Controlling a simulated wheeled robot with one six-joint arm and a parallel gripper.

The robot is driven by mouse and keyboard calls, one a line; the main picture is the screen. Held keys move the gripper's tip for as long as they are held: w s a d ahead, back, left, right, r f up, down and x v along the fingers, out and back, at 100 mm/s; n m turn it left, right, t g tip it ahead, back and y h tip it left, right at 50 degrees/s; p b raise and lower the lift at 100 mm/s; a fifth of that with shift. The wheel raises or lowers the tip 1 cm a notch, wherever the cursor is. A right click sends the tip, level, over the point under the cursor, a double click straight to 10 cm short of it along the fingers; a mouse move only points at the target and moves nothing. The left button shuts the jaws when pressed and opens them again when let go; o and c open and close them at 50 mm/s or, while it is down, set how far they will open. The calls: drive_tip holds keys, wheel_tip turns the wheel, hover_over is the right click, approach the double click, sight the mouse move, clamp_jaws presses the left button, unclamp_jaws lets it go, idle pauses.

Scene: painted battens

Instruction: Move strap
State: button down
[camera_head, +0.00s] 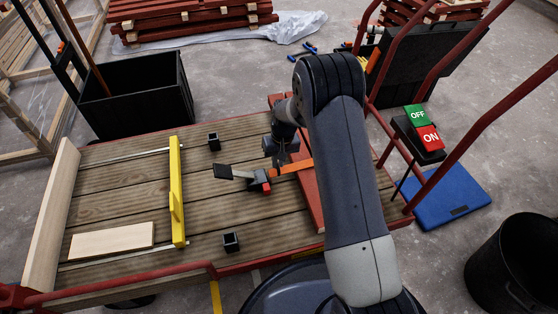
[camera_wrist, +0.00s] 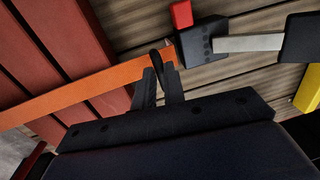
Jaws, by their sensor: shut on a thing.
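An orange strap (camera_head: 291,167) runs from a dark ratchet buckle (camera_head: 258,179) on the plank table to the red battens (camera_head: 311,195) at its right. In the wrist view the strap (camera_wrist: 80,88) crosses the red battens (camera_wrist: 60,45) up to the buckle (camera_wrist: 206,41), which has a red tab and a pale metal bar leading to a black grip. My gripper (camera_head: 280,160) is shut on the strap close beside the buckle. In the wrist view the fingers of my gripper (camera_wrist: 160,80) meet the strap near its buckle end. My arm hides part of the battens.
A yellow bar (camera_head: 176,195) and a pale board (camera_head: 112,240) are on the table's left part. Small black sockets (camera_head: 231,242) stand on the planks. A black bin (camera_head: 135,100) is behind, an OFF/ON switch box (camera_head: 424,130) at right. Red rails flank the table's right.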

drive_tip(key=shift+s+d, duration=0.1)
drive_tip(key=shift+d, duration=0.25)
